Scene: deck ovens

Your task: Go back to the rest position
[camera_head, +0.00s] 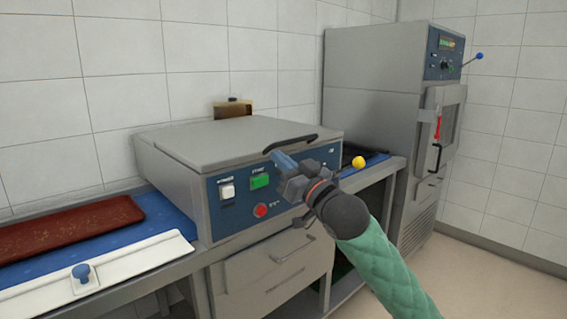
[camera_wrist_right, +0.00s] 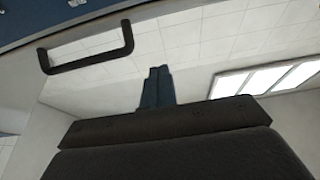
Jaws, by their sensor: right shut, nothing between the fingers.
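My right gripper (camera_head: 282,160) is in front of the control panel of a grey deck oven (camera_head: 240,140), close to the dark handle (camera_head: 290,143) at its front edge. Its blue fingers are together and empty. In the right wrist view the shut fingers (camera_wrist_right: 157,88) point up beside the black handle (camera_wrist_right: 88,62), with a gap between them. The oven's lid is down. My right arm, in a green sleeve, comes in from the lower right. My left gripper is not in view.
A blue mat with a reddish-brown board (camera_head: 70,232) and a white board with a blue knob (camera_head: 95,272) lie on the counter at left. A yellow ball (camera_head: 358,162) is right of the oven. A tall oven cabinet (camera_head: 365,85) stands at the back right. Floor is clear at lower right.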

